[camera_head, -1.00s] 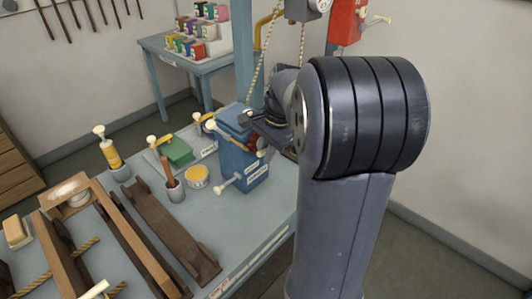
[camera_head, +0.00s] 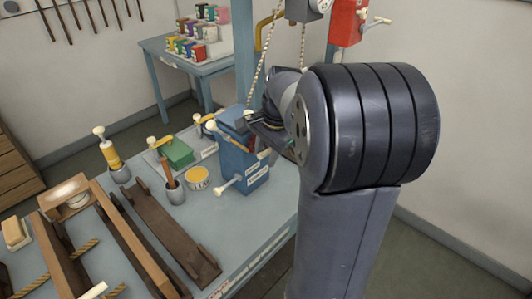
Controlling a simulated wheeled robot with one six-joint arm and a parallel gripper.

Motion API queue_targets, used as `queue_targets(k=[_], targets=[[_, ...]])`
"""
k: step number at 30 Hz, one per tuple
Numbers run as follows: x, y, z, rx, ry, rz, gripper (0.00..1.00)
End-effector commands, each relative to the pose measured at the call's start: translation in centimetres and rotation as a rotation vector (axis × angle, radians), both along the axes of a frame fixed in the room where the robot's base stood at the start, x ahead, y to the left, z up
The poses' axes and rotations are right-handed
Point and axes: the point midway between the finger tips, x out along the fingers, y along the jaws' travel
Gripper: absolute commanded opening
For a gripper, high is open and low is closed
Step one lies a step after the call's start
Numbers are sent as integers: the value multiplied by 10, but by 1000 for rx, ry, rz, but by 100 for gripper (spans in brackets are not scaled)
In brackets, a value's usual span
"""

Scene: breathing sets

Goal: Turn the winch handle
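I cannot tell for sure which part is the winch handle. A yellow bent crank (camera_head: 262,30) shows at the upper middle, beside the blue post (camera_head: 244,65) and a hanging rope (camera_head: 268,52). A blue box (camera_head: 232,165) with labels stands on the table and carries a white-knobbed lever (camera_head: 229,187) low on its left side. My gripper (camera_head: 257,127) is at the upper right of the blue box, close to a dark red bar on it. My arm hides much of the gripper, so contact and finger opening are unclear.
The blue-grey table (camera_head: 225,225) holds a green block (camera_head: 177,152), a yellow tin (camera_head: 197,178), a grey cup (camera_head: 175,192) and wooden frames (camera_head: 155,235). A red box (camera_head: 347,22) hangs at the upper right. A side table (camera_head: 185,72) with coloured containers stands behind.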

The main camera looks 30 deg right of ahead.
Motion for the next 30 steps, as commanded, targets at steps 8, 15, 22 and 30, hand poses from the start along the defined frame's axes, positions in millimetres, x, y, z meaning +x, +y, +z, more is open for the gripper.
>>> queue_targets(k=[8, 15, 22, 30], targets=[[-7, -6, 46, -3, -6, -1, 34], [-14, -10, 88, -3, -4, -1, 34], [-17, -12, 103, -1, -1, 0, 34], [-18, -12, 103, -1, 0, 0, 34]])
